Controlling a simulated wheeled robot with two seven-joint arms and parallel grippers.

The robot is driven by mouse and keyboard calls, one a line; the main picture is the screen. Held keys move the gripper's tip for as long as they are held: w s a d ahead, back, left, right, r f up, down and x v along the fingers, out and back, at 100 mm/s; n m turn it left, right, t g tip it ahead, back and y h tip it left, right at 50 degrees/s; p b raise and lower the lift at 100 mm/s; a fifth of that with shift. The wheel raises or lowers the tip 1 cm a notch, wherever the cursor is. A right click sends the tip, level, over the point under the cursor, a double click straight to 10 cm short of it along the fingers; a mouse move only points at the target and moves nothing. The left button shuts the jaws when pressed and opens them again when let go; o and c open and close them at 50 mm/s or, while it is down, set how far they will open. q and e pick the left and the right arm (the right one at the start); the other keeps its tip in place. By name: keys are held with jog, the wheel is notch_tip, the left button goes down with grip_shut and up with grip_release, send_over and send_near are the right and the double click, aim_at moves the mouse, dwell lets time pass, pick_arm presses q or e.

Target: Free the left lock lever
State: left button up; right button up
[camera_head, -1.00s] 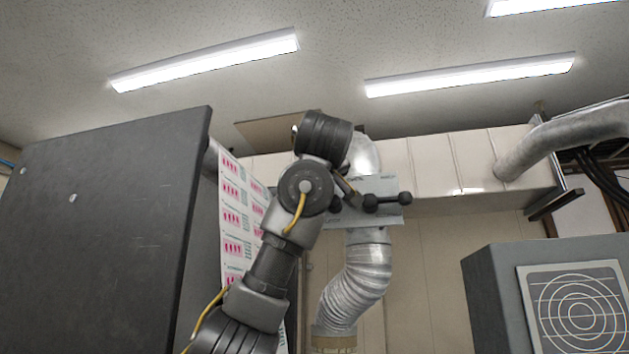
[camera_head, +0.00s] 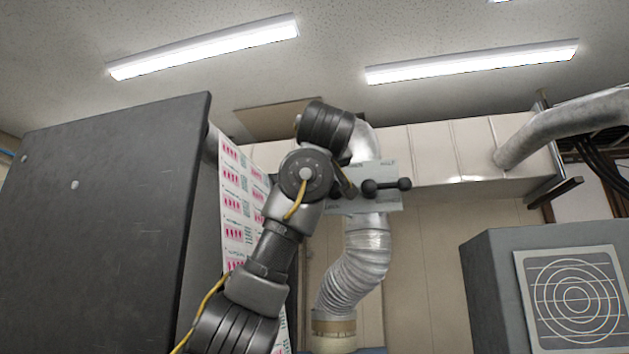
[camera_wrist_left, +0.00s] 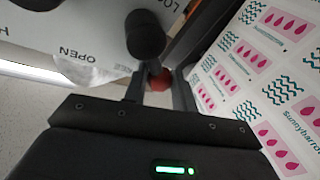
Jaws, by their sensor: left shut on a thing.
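My left gripper (camera_wrist_left: 157,90) reaches the grey lettered plate (camera_head: 384,202), which hangs in front of a silver duct. In the left wrist view its two dark fingers are on either side of a small red end piece (camera_wrist_left: 160,80), which seems to be the tip of the left lock lever; the rest of that lever is mostly hidden. A black ball knob (camera_wrist_left: 146,34) is just beyond the fingers, near the words LOCK and OPEN on the plate (camera_wrist_left: 97,35). In the head view a black handle with two ball ends (camera_head: 387,187) shows right of my wrist, and the fingertips are hidden.
A large dark panel (camera_head: 100,200) stands at the left, with a printed web (camera_head: 236,200) beside my arm; the web (camera_wrist_left: 275,80) is close to the gripper on the right. A ribbed duct (camera_head: 355,275) hangs below the plate. A grey cabinet (camera_head: 490,290) stands at the right.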

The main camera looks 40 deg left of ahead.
pick_arm(q)
jog(key=m, duration=0.1)
jog(key=m+t, duration=0.1)
jog(key=d+m+b, duration=0.1)
jog(key=m, duration=0.1)
jog(key=shift+w+r, duration=0.3)
jog(key=shift+r, duration=0.1)
pick_arm(e)
notch_tip(320, 180, down, 2)
jog(key=shift+f, duration=0.1)
pick_arm(q)
jog(key=o, duration=0.6)
jog(key=shift+c, duration=0.2)
jog(key=o, duration=0.4)
jog(key=shift+d, duration=0.2)
